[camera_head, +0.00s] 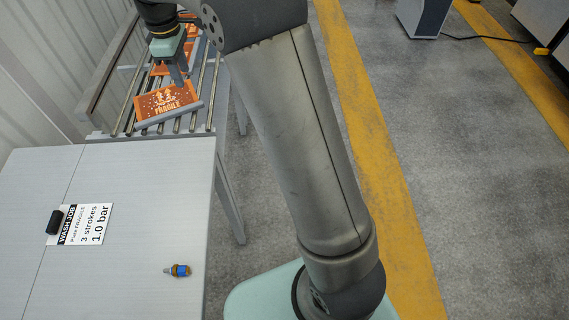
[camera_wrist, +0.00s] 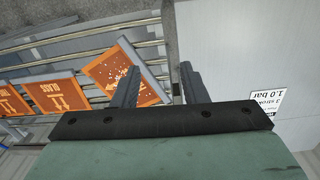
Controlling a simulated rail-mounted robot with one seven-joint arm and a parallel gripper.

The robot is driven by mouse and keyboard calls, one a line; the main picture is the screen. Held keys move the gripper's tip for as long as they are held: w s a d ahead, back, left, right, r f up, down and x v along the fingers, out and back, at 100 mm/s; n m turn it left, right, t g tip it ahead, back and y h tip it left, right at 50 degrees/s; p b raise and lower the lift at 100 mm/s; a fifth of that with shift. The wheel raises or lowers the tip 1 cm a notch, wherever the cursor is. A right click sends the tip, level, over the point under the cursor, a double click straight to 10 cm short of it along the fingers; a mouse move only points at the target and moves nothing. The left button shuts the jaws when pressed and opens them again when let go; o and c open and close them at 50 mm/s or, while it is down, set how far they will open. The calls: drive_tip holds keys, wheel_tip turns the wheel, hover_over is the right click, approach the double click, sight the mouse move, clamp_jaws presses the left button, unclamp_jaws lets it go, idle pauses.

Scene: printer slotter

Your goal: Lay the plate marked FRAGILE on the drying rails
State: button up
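The orange plate marked FRAGILE (camera_head: 163,104), speckled white with a grey strip along one edge, lies on the drying rails (camera_head: 203,100) at their near end. It sits askew to the rails and shows in the wrist view (camera_wrist: 108,72) left of centre. My gripper (camera_head: 180,84) is just above the plate's far edge in the head view. The left finger hides part of the plate, and the grey strip shows between the fingers. Contact cannot be told.
Other orange plates, one marked GLASS (camera_wrist: 56,94), lie on the rails beside it. The grey table (camera_head: 130,185) in front holds a wash job card (camera_head: 85,225), a black block (camera_head: 55,222) and a small blue-and-brass fitting (camera_head: 180,270). Most of the table is clear.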

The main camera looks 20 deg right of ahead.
drive_tip(key=s+d+r+m, duration=0.1)
drive_tip(key=s+d+m, duration=0.35)
drive_tip(key=s, duration=0.45)
drive_tip(key=s+d+m, duration=0.3)
drive_tip(key=s+d, duration=0.2)
drive_tip(key=s, duration=0.3)
drive_tip(key=s+d+f+m, duration=0.2)
drive_tip(key=s+f+m, duration=0.1)
drive_tip(key=s, duration=0.5)
drive_tip(key=s+d+f+m, duration=0.2)
drive_tip(key=s+m, duration=0.1)
drive_tip(key=s, duration=0.6)
drive_tip(key=shift+f, duration=0.4)
